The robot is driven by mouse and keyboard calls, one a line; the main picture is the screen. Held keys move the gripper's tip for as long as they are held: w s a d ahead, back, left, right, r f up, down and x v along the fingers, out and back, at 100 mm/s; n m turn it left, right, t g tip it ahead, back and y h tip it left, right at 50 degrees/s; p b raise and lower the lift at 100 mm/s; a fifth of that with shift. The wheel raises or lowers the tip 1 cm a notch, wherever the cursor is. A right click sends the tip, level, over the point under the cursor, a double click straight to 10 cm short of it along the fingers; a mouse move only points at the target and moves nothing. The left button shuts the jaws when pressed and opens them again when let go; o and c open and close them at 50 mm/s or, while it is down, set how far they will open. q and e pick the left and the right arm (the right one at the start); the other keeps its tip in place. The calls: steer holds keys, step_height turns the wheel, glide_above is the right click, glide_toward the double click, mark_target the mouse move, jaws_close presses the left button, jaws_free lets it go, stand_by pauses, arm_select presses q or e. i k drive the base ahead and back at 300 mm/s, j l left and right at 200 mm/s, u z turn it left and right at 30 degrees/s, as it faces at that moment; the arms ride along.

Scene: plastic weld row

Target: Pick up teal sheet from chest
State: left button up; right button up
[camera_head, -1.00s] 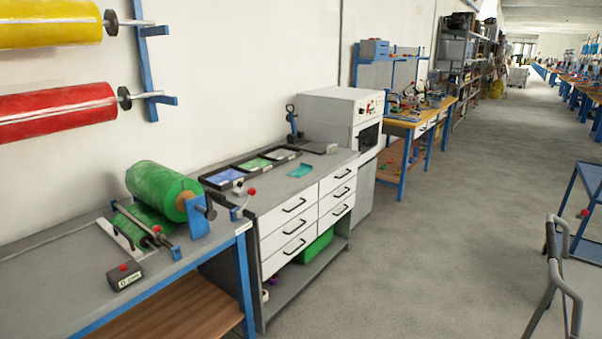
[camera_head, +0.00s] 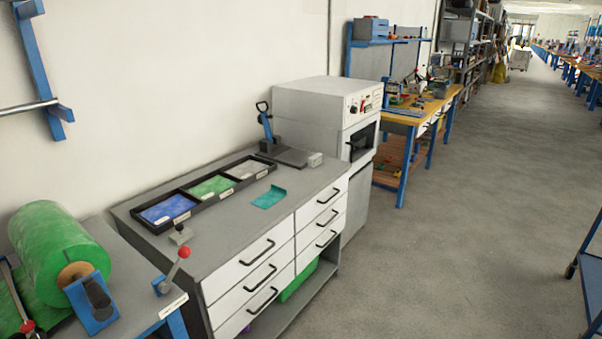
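The teal sheet (camera_head: 269,197) lies on the grey top of the chest (camera_head: 235,229), right of the black tray and near the front edge above the white drawers. It is a small flat piece with a slightly raised edge. Nothing covers it. Neither of my grippers shows in the head view.
A black tray (camera_head: 196,207) with blue, green and grey sheets lies along the back of the chest top. A lever tool (camera_head: 266,126) and a white oven-like machine (camera_head: 324,106) stand beyond. A green roll (camera_head: 56,248) is at the left. Open floor (camera_head: 440,240) lies right.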

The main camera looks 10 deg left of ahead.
mark_target(276, 193)
steer(key=i+z, duration=0.25)
steer(key=i, duration=0.4)
steer(key=i+z, duration=0.25)
steer(key=i, duration=0.35)
steer(key=i+j+z, duration=0.25)
steer(key=i, duration=0.4)
steer(key=i+l+u, duration=0.15)
steer(key=i, duration=0.25)
steer(key=i+u, duration=0.2)
steer(key=i, duration=0.25)
steer(key=i+u, duration=0.15)
steer(key=u, duration=0.25)
steer(key=i+l+u, duration=0.1)
steer(key=u, duration=0.3)
steer(key=i+l+u, duration=0.1)
steer(key=u, duration=0.3)
steer(key=i+l+u, duration=0.2)
steer(key=u, duration=0.2)
